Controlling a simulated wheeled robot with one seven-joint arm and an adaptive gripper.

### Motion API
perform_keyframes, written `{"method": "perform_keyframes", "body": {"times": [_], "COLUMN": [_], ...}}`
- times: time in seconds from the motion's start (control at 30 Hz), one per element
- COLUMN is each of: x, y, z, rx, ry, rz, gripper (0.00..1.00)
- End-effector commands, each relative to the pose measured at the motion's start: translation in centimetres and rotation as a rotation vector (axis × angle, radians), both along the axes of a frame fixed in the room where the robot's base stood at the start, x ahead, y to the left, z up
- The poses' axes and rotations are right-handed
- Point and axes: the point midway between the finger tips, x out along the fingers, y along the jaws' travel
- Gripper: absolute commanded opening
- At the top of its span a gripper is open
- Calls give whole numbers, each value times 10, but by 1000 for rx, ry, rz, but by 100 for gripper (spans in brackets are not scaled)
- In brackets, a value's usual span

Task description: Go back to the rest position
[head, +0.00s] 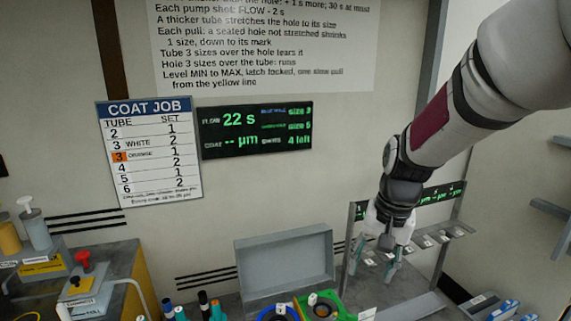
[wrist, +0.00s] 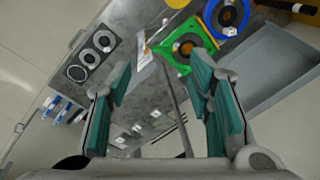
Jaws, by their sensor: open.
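My gripper (head: 375,262) hangs at the end of my arm at the right in the head view, in front of a grey rack (head: 435,236) with a green-lit display strip. In the wrist view my gripper (wrist: 165,100) has its two teal-padded fingers wide apart with nothing between them. The fingers are above the grey bench, and I see no contact with anything.
Blue (head: 277,313) and green (head: 324,308) ring fixtures sit beside an open grey box (head: 285,262). Several coloured bottles (head: 203,300) stand left of them. A side bench with a red-knobbed device (head: 83,262) is at the left. A job board (head: 150,152) hangs on the wall.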

Motion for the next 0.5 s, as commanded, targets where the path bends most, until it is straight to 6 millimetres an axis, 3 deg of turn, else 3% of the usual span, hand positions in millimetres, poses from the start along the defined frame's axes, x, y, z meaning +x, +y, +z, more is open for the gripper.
{"method": "perform_keyframes", "body": {"times": [0.03, 0.2, 0.5], "x": [-16, -68, -164], "y": [0, 0, -4], "z": [21, 67, 118], "rx": [8, 9, -56], "ry": [-23, -87, -202], "rz": [26, 116, 273], "gripper": [47, 47, 47]}}
